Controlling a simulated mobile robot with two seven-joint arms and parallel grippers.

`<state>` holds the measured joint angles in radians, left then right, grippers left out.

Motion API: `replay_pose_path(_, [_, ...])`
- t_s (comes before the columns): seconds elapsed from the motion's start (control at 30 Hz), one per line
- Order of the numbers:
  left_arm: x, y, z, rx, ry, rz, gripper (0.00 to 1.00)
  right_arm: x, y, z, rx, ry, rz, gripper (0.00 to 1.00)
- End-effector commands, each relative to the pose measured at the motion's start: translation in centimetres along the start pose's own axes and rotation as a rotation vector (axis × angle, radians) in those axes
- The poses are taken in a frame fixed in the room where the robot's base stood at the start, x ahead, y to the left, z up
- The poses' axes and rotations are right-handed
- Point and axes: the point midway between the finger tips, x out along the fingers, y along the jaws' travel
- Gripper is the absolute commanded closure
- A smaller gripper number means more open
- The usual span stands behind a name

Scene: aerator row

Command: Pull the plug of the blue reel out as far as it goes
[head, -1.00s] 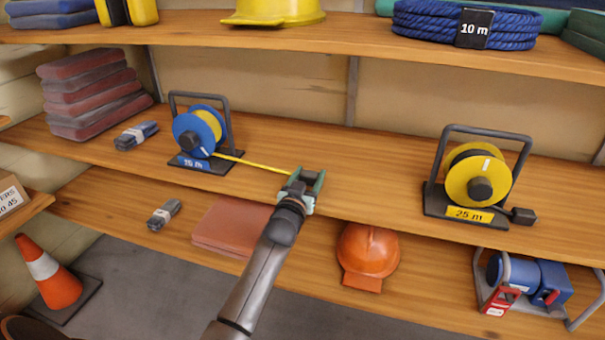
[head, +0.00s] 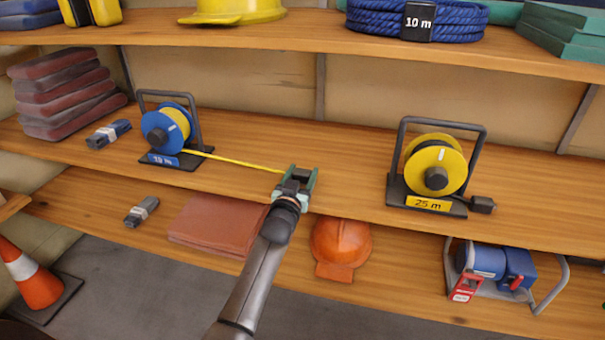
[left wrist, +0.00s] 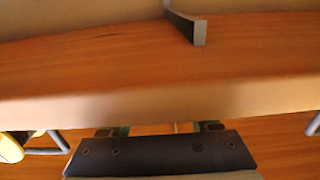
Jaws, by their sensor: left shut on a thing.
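The blue reel (head: 156,133) stands on a dark base on the middle shelf at the left, with a yellow cable wound on it. A yellow cable (head: 235,162) runs straight and taut from it to my left gripper (head: 297,180). That gripper is shut on the plug at the cable's end, over the shelf's front part; the jaws hide most of the plug. In the left wrist view the jaws (left wrist: 158,129) show only at the bottom edge, partly covered by the gripper's body. My right gripper is not in view.
A yellow reel (head: 436,166) with its dark plug (head: 482,205) stands to the right on the same shelf. The shelf between gripper and yellow reel is clear. An orange helmet (head: 341,243) and a folded red cloth or mat (head: 216,225) lie on the shelf below.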

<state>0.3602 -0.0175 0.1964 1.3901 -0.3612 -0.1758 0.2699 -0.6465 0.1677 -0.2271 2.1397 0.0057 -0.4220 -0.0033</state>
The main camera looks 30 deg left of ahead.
Motion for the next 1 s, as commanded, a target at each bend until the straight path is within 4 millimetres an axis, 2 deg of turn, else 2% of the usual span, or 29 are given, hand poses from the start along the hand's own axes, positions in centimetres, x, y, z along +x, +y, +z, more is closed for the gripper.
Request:
replay_pose_path(0.03, [-0.06, 0.53, 0.12, -0.002, -0.002, 0.008, 1.0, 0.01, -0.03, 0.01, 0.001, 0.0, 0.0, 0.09])
replay_pose_path(0.23, [-0.07, 0.67, 0.14, -0.002, -0.002, 0.01, 1.0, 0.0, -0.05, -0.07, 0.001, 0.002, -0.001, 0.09])
replay_pose_path(0.27, [-0.07, 0.68, 0.14, -0.002, -0.002, 0.011, 0.35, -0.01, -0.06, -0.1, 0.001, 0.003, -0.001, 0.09])
replay_pose_path(0.5, [-0.06, 0.52, 0.12, -0.002, -0.002, 0.008, 0.08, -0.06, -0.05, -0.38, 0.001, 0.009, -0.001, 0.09])
replay_pose_path(1.0, [-0.07, 0.22, -0.01, -0.001, -0.001, 0.007, 0.07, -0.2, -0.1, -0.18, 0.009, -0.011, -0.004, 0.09])
